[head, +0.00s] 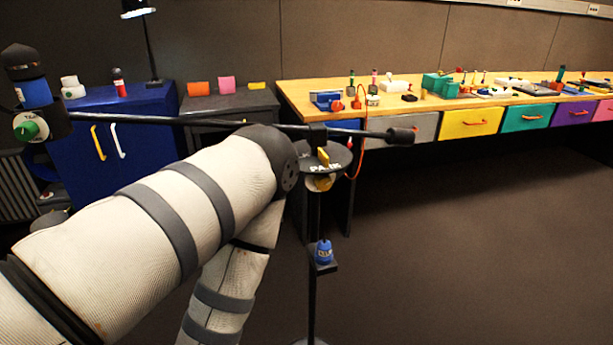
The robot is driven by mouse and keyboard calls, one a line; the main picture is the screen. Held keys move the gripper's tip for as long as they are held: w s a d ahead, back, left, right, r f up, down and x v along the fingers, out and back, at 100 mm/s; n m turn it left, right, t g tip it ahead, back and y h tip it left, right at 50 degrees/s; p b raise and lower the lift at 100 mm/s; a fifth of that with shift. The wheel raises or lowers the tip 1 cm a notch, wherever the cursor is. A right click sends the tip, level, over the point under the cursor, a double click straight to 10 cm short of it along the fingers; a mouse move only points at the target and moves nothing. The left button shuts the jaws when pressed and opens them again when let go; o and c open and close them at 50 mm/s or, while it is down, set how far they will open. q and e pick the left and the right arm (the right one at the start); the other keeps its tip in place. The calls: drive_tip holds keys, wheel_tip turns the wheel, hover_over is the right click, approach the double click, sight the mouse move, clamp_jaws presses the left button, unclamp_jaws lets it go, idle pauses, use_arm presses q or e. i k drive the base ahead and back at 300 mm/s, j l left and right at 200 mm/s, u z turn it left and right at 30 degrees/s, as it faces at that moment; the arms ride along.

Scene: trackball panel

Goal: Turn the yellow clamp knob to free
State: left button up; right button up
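A black stand has a round disc (338,160) with white lettering, partly covered by an upright yellow piece (323,157). A second yellow part (320,184) shows just under the disc. I cannot tell which of the two is the clamp knob, or how it is turned. A blue knob (323,252) with lettering sits lower on the post. My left arm fills the left and lower middle. Its elbow is just left of the disc, and its forearm runs down out of the bottom edge. My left gripper is out of frame. My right arm and gripper do not show.
A long black bar (222,123) crosses the stand, with a dark weight (401,136) at right and green (30,127) and blue (35,92) parts at left. Behind are a blue cabinet (150,142) and a wooden workbench (300,93) with coloured drawers. The floor at right is clear.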

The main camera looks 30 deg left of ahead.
sight(324, 183)
drive_tip(key=i+l+u, duration=0.25)
drive_tip(key=u, duration=0.2)
drive_tip(key=i+l+u, duration=0.15)
drive_tip(key=l+u, duration=0.3)
drive_tip(key=i+l+u, duration=0.1)
drive_tip(key=l+u, duration=0.35)
drive_tip(key=i+l+u, duration=0.1)
drive_tip(key=l+u, duration=0.35)
drive_tip(key=i+l+u, duration=0.1)
drive_tip(key=l+u, duration=0.15)
drive_tip(key=u, duration=0.15)
drive_tip(key=l+u, duration=0.85)
drive_tip(key=i+l+u, duration=0.1)
drive_tip(key=l+u, duration=0.6)
drive_tip(key=u, duration=0.15)
